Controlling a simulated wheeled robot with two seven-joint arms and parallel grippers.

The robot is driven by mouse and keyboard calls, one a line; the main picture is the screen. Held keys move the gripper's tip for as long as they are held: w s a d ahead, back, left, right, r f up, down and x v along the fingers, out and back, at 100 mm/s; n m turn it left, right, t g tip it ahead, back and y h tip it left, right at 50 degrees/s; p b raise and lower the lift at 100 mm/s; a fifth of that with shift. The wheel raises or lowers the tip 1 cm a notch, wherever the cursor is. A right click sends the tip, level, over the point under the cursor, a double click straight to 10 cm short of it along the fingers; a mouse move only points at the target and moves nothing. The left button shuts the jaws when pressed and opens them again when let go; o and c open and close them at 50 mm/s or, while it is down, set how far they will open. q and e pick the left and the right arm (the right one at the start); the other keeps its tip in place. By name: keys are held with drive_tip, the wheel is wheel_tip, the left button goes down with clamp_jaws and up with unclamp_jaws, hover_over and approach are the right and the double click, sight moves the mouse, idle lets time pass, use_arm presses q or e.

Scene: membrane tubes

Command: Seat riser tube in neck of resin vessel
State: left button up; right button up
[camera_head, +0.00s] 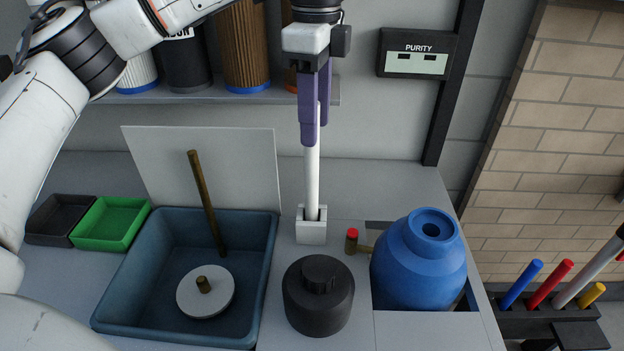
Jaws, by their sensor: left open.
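The riser tube (312,180) is a white tube standing upright in a small white holder (311,233) at the middle of the bench. My left gripper (315,128) points down over it, with purple fingers around the tube's upper part. The fingers are open; the tube's top is partly hidden by them, and I cannot tell whether they touch it. The resin vessel (415,270) is a blue rounded tank to the right of the holder. Its neck (432,230) shows a dark open hole at the top. My right gripper is not in view.
A black knobbed cap (318,294) stands in front of the holder. A small red-topped fitting (352,240) is beside the vessel. A blue-grey basin (265,270) with a brown rod and white disc lies left. Coloured tubes stand in a rack (545,310) at right.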

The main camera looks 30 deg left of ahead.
use_arm(q)
hover_over(312, 180)
drive_tip(key=a, duration=0.1)
wheel_tip(312, 180, down, 4)
drive_tip(key=shift+w+f, duration=0.5)
drive_tip(key=shift+f, duration=0.2)
clamp_jaws()
